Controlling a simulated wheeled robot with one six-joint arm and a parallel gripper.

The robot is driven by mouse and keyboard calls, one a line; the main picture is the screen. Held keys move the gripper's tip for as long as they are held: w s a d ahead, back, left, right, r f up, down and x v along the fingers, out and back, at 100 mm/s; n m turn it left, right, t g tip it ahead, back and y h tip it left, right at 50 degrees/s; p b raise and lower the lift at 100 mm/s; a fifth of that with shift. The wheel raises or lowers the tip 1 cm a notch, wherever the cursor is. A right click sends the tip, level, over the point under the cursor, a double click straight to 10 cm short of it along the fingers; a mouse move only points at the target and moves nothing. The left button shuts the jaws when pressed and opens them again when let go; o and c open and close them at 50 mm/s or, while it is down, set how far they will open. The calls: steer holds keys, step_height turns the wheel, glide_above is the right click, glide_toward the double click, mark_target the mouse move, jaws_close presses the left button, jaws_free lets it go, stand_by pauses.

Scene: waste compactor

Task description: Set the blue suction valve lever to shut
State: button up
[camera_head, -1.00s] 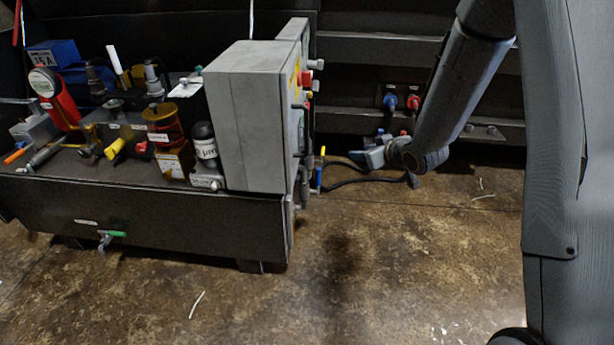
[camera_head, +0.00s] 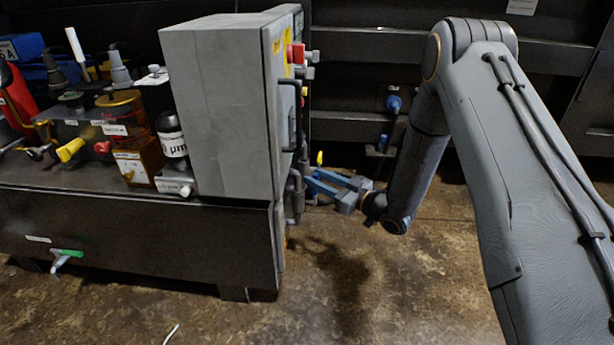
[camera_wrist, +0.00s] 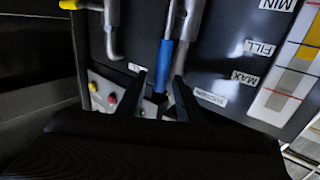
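The blue suction valve lever (camera_wrist: 165,62) shows in the wrist view as a blue sleeve on a thin grey rod, lying roughly in line with the grey pipe beside it. A small label that seems to read SUCTION (camera_wrist: 211,97) is to its right. My gripper (camera_wrist: 160,78) is open, with one dark finger on each side of the blue lever; I cannot tell whether either touches it. In the head view my gripper (camera_head: 315,181) reaches to the pipes at the right side of the grey cabinet, and it hides the lever there.
A yellow handle (camera_head: 320,158) sits just above my gripper, and shows in the wrist view (camera_wrist: 69,4). Grey pipes (camera_wrist: 112,28) are close by. The grey cabinet (camera_head: 222,110) stands left, with a red knob (camera_head: 296,53). The floor (camera_head: 400,290) in front is clear.

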steer(key=b+x, duration=0.1)
steer(key=x, duration=0.4)
steer(key=shift+b, duration=0.35)
jaws_close()
